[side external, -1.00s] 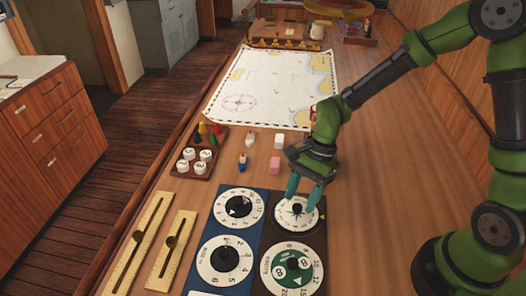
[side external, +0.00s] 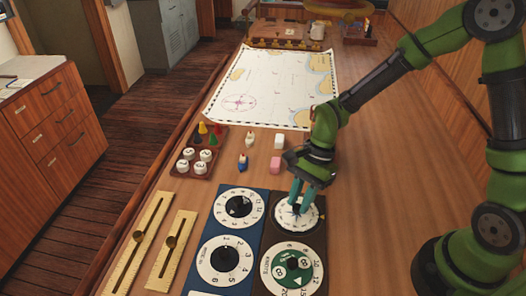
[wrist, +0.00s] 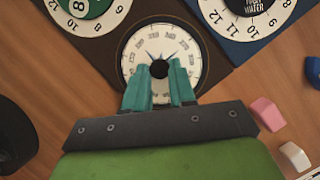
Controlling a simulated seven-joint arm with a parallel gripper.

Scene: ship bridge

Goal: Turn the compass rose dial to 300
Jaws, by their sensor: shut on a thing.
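The compass rose dial (side external: 285,222) is a white numbered disc with a dark star and a central black knob, on a dark brown panel (side external: 263,240). My gripper (side external: 297,206) points down over its middle, its teal fingers shut on the knob. In the wrist view, the fingers (wrist: 160,70) sit on either side of the black knob (wrist: 159,69), and the dial (wrist: 137,50) shows around them. Its numbers are small and partly hidden by the fingers, so I cannot tell its setting.
A green-centred dial (side external: 292,268) is on the same panel, nearer the camera. Two white dials (side external: 238,208) are on the blue panel to the left. Pink (side external: 275,165) and white (side external: 279,141) blocks, a piece tray (side external: 201,151), brass rulers (side external: 140,243) and a chart (side external: 270,85) lie around.

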